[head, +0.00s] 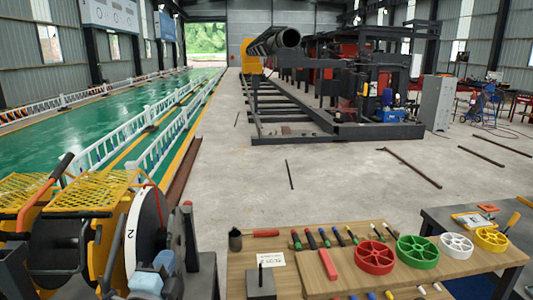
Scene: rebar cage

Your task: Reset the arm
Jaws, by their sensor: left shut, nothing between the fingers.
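My left gripper (154,274) is low at the left of the head view, in front of the yellow machine (103,232) and its dark disc marked 2 (146,228). It looks shut with nothing held, and its fingertips are hard to make out. It is left of the wooden table (240,268) and apart from the tools on it. My right gripper is not in view.
A dark table stands at right. The concrete floor beyond has a few loose bars and free room.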

